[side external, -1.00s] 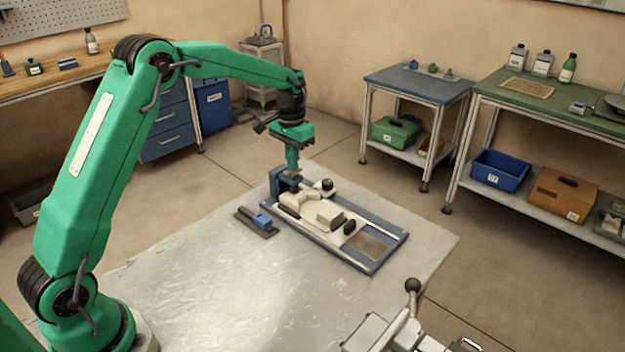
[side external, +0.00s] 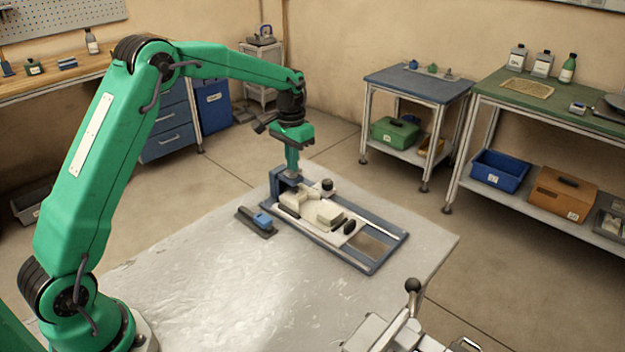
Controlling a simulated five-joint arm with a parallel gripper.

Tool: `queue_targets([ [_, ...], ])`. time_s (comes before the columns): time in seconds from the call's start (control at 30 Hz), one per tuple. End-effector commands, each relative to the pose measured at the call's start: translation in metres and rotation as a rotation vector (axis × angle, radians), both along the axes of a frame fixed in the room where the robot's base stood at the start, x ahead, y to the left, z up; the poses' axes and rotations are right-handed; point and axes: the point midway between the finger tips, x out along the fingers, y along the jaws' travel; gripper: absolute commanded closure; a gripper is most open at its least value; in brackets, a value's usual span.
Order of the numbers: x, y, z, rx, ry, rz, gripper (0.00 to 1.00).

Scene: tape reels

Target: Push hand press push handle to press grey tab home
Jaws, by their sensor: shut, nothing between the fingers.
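My gripper (side external: 292,172) points down with its green fingers shut and empty. It is at the blue upright bracket (side external: 280,184) at the back left end of the hand press. I cannot tell if the fingertips touch it. The press has a long blue base (side external: 375,265) lying on the metal table. On the base is a pale plate with cream blocks (side external: 328,213), a black round knob (side external: 327,185) and a black oval knob (side external: 349,227). Which part is the push handle is unclear at this size. I cannot make out the grey tab.
A small dark block with a blue top (side external: 258,220) lies left of the press. A lever with a black ball knob (side external: 412,285) stands at the table's front right. The bright metal tabletop (side external: 210,270) is clear in front of the press.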

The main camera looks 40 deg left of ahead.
Motion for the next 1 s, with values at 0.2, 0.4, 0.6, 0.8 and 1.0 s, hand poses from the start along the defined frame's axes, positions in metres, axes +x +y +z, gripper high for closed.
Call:
queue_targets([
  [0.2, -0.001, 0.0, -0.001, 0.0, 0.003, 0.0, 1.0],
  [0.4, 0.0, 0.0, 0.006, 0.0, 0.002, 0.0, 1.0],
  [0.6, 0.0, 0.0, 0.02, 0.0, 0.001, 0.0, 1.0],
  [0.8, 0.0, 0.0, 0.034, 0.0, 0.0, 0.0, 1.0],
  [1.0, 0.0, 0.0, 0.049, 0.0, -0.001, 0.0, 1.0],
])
